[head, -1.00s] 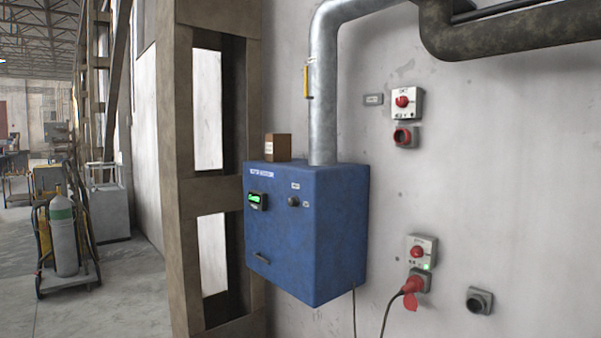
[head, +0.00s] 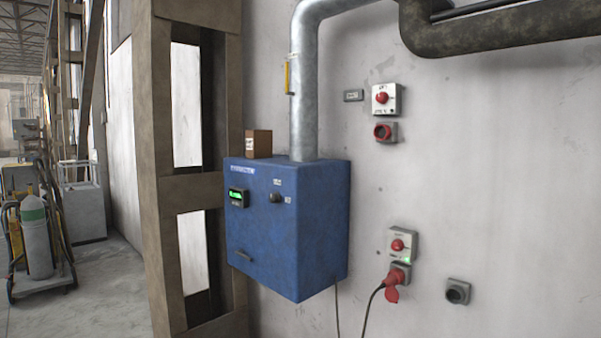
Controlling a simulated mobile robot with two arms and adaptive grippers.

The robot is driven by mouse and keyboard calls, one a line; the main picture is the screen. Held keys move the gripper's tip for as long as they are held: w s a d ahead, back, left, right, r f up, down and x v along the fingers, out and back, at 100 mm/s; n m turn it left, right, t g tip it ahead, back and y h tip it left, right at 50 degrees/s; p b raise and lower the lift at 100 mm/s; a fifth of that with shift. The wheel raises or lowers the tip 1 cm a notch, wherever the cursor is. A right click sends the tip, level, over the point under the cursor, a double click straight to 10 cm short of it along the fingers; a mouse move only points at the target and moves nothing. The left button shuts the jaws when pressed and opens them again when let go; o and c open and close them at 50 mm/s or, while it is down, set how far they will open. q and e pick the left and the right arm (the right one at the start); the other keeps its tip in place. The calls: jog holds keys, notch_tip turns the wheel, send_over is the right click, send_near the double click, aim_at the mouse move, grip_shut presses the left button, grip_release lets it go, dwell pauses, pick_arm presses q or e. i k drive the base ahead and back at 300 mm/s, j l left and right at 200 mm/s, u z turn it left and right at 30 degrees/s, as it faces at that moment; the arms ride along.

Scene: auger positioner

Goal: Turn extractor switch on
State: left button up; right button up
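A blue metal box (head: 290,235), which looks like the extractor unit, is mounted on the wall with a silver duct (head: 304,90) rising from its top. Its front has a green-lit display (head: 237,197) and a dark round knob (head: 276,198); the small labels are too blurred to read. Two wall boxes with red rotary knobs are to its right: an upper switch (head: 386,99) and a lower switch (head: 401,244) with a small green light. A red plug (head: 396,280) sits in the socket under the lower one. Neither of my grippers is in view.
A small brown box (head: 258,143) stands on the blue unit. An empty red socket (head: 384,132) and a grey socket (head: 458,291) are on the wall. A steel column (head: 160,180) and a gas cylinder cart (head: 38,245) are at left. Cables hang below the unit.

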aim_at(275, 197)
jog(key=i+j+u, duration=0.15)
jog(key=i+j, duration=0.2)
jog(key=i+j+u, duration=0.15)
jog(key=i+j, duration=0.2)
jog(key=i, duration=0.25)
